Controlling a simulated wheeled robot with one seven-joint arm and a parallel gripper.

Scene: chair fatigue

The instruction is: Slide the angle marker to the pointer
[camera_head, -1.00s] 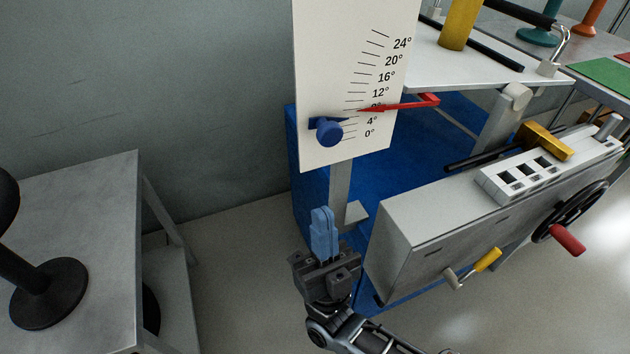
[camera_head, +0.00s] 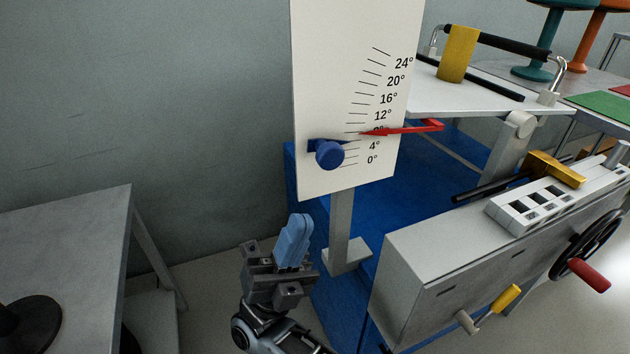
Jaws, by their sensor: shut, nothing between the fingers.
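The angle marker is a dark blue slider with a round knob (camera_head: 329,154) on the left side of the white scale board (camera_head: 330,90). It sits near the 4° to 8° marks, and its tip lies lower left of the red pointer's tip. The red pointer (camera_head: 405,129) comes in from the right and points left at about 8°, covering that number. My gripper (camera_head: 293,240), with light blue fingers, is shut and empty. In the picture it is below and left of the knob, apart from it, with fingertips up.
A grey post (camera_head: 340,228) holds the board above a blue base (camera_head: 395,215). A grey box (camera_head: 440,260) with a yellow-handled crank (camera_head: 505,299) stands right of my gripper. A grey table (camera_head: 75,240) is at the left. The space left of the board is clear.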

